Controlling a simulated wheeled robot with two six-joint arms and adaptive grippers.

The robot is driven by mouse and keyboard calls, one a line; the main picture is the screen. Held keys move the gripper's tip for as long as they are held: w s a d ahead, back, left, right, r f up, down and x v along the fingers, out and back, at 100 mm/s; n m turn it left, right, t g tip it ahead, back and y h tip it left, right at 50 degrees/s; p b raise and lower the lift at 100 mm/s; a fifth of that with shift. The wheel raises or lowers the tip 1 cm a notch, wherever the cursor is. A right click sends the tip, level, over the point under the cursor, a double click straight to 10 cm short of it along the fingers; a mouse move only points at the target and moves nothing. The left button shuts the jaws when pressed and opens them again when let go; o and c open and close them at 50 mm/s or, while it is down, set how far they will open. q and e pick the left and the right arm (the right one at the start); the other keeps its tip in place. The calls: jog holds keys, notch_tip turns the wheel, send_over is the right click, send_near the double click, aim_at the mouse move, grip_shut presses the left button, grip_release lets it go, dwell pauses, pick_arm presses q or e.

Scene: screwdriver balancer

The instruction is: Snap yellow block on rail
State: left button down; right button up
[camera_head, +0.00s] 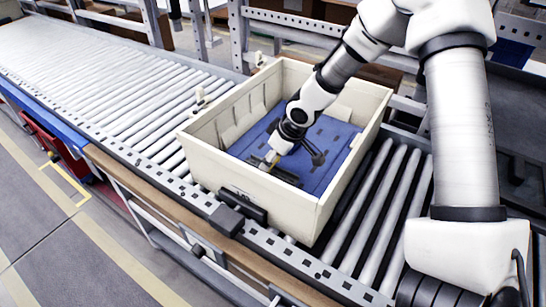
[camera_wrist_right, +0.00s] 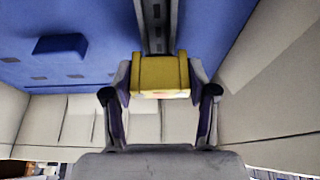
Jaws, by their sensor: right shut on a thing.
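The yellow block (camera_wrist_right: 160,76) is between the two fingers of my right gripper (camera_wrist_right: 160,92) in the right wrist view. The gripper is shut on it. The grey rail (camera_wrist_right: 157,25) runs up from the block in that view, over the blue floor of the crate. The block is at the rail's near end; I cannot tell if it is seated on it. In the head view my right gripper (camera_head: 270,160) reaches down into the crate, low over the blue floor. The block is small there and partly hidden by the gripper. My left gripper is not in view.
The cream crate (camera_head: 222,172) stands on a roller conveyor (camera_head: 110,100), its walls close around my right gripper. A blue block-like part (camera_wrist_right: 62,45) rises from the blue floor (camera_head: 325,165). A black bracket (camera_head: 238,207) sits at the crate's front side. Metal racks stand behind.

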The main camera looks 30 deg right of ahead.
jog(key=shift+f+b, duration=0.85)
jog(key=shift+b, duration=0.1)
dwell(1.1)
jog(key=o, duration=1.1)
jog(key=shift+o, duration=0.2)
jog(key=shift+r, duration=0.1)
jog(key=v, duration=1.2)
